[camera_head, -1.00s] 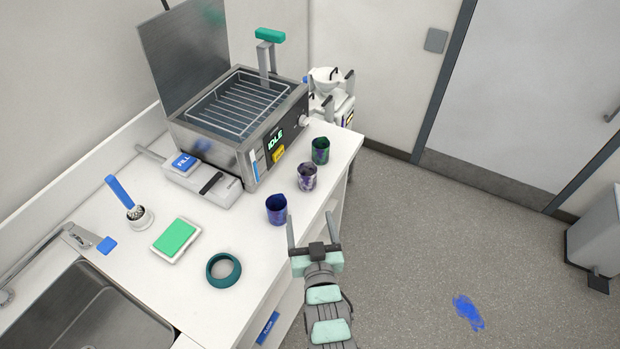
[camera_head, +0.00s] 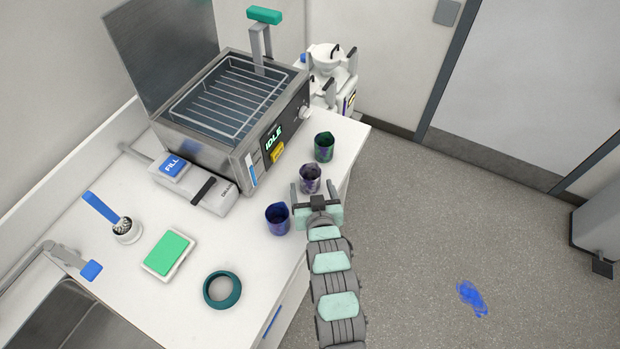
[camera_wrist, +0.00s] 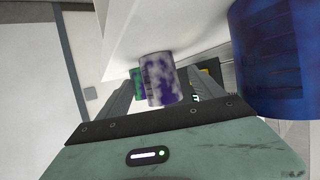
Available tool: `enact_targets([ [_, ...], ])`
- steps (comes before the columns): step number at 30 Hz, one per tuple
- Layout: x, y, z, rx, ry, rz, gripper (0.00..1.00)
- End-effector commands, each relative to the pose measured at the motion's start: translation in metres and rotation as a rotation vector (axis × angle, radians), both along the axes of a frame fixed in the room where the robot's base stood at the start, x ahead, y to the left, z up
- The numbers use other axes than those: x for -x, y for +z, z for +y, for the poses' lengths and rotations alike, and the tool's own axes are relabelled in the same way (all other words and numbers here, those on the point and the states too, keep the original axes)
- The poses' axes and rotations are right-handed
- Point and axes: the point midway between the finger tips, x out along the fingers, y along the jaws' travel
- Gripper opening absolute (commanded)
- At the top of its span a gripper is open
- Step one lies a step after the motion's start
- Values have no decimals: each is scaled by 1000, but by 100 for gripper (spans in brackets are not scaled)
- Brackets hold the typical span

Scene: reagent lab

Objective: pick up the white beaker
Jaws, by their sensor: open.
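The white beaker (camera_head: 311,178), stained with purple blotches, stands upright on the white counter between a blue beaker (camera_head: 278,218) and a green beaker (camera_head: 324,147). My gripper (camera_head: 317,187) is open at the counter's edge, with its fingers reaching toward the white beaker. In the wrist view the white beaker (camera_wrist: 158,80) appears between the two open fingers, ahead of the palm. The green beaker (camera_wrist: 137,84) is partly hidden behind it, and the blue beaker (camera_wrist: 268,60) looms close on the right. I cannot tell whether the fingers touch the white beaker.
A water bath (camera_head: 205,140) with a raised lid and wire rack stands behind the beakers. A green sponge in a tray (camera_head: 169,253), a teal ring (camera_head: 222,290), a blue-handled brush (camera_head: 103,208) and a sink (camera_head: 60,318) are at left. The floor (camera_head: 420,260) at right is open.

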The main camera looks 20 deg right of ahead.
Motion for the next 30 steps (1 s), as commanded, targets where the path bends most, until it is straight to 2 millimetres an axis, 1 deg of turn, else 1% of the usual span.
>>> enact_targets([
  [1, -6, -1, -1, 0, 1, -1, 77],
  [8, -19, -2, -5, 2, 0, -6, 77],
  [11, -29, -5, -8, 0, 0, -1, 77],
  [14, -44, -5, -11, 2, 1, -4, 77],
  [18, -57, -14, -15, 1, 0, -1, 77],
  [26, -59, -14, -16, 2, 0, -4, 77],
  [30, -59, -14, -16, 2, 0, -4, 66],
])
